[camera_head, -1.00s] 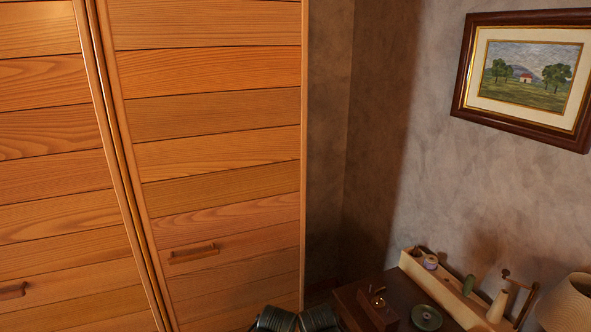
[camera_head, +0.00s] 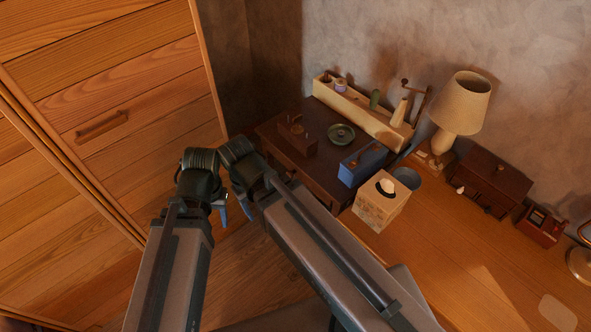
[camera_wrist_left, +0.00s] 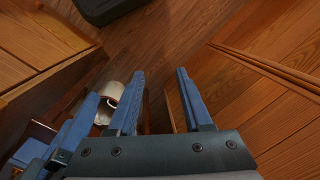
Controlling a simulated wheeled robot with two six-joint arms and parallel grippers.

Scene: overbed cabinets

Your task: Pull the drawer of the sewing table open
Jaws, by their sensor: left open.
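The dark brown sewing table (camera_head: 322,168) stands in the corner in the head view, with small boxes on top. Its drawer front is not visible; my forearms cover the area below its near edge. My left gripper (camera_head: 221,207) hangs pointing down, just left of the table's near side. In the left wrist view its blue fingers (camera_wrist_left: 160,75) are spread, with nothing between them. My right gripper (camera_head: 246,207) is close beside it, mostly hidden by its own wrist. Blue fingers at the left of the wrist view seem to be the right gripper's; their gap is unclear.
A wooden wardrobe (camera_head: 105,125) is close on the left. A wooden desk (camera_head: 470,245) with a tissue box (camera_head: 380,200) and lamp (camera_head: 463,103) adjoins on the right. The wrist view shows bare floor (camera_wrist_left: 165,45) and a black case (camera_wrist_left: 108,8).

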